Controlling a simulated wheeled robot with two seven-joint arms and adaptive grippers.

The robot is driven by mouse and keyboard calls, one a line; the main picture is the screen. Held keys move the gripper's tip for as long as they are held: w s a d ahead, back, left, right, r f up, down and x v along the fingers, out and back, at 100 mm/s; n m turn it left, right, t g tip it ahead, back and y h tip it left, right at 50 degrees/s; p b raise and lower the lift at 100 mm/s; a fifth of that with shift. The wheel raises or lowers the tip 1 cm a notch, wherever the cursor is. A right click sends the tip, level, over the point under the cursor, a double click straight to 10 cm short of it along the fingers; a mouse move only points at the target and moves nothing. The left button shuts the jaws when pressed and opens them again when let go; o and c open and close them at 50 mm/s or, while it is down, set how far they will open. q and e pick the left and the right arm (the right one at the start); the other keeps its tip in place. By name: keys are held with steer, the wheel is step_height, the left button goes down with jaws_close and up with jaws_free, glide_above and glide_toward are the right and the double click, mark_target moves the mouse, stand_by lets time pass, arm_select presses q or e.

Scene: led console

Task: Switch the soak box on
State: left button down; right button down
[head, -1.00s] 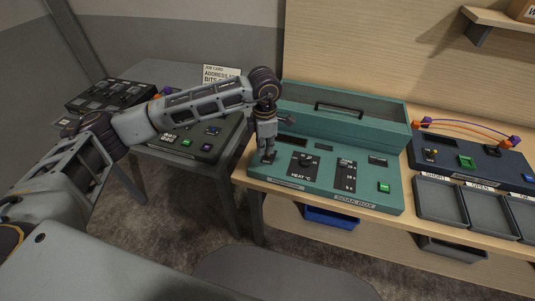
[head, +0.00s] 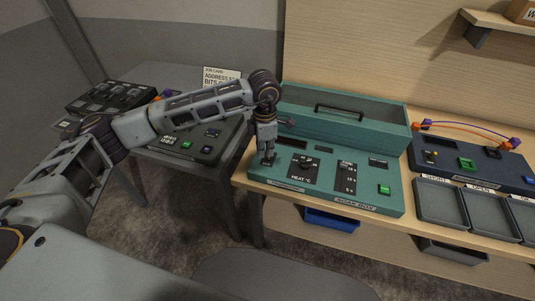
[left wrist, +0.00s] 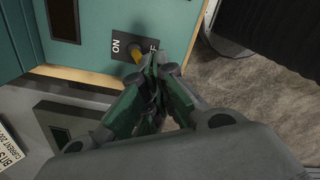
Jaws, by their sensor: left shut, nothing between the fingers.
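The soak box (head: 325,175) is a teal console with a lidded back part, a "HEAT °C" dial, a slider scale, a green button and a "SOAK BOX" label, on the wooden bench. My left gripper (head: 268,160) points down at the left end of its front panel, fingers shut with nothing between them. In the left wrist view the fingertips (left wrist: 153,62) are right by a dark switch plate (left wrist: 128,47) marked "ON". A yellowish switch lever (left wrist: 135,54) shows beside the fingertips, partly hidden by them; I cannot tell whether they touch. My right gripper is not in view.
A dark blue console (head: 475,163) with orange wires stands to the right, behind grey trays (head: 440,203). A grey table (head: 229,165) to the left holds a dark console (head: 197,141) and a job card. A gap separates the table from the bench.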

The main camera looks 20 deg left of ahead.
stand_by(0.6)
arm_select(q)
steer(key=shift+f, duration=0.15)
steer(key=shift+f+b, duration=1.35)
steer(key=shift+b, duration=0.2)
steer(key=shift+w, duration=0.1)
stand_by(0.5)
steer(key=shift+w+b, duration=0.4)
steer(key=shift+w, duration=0.45)
steer(key=shift+r, duration=0.1)
stand_by(0.4)
step_height(320, 180, up, 7)
steer(key=p, duration=0.2)
steer(key=shift+s+p, duration=0.4)
stand_by(0.7)
steer(key=shift+s, duration=0.1)
stand_by(0.5)
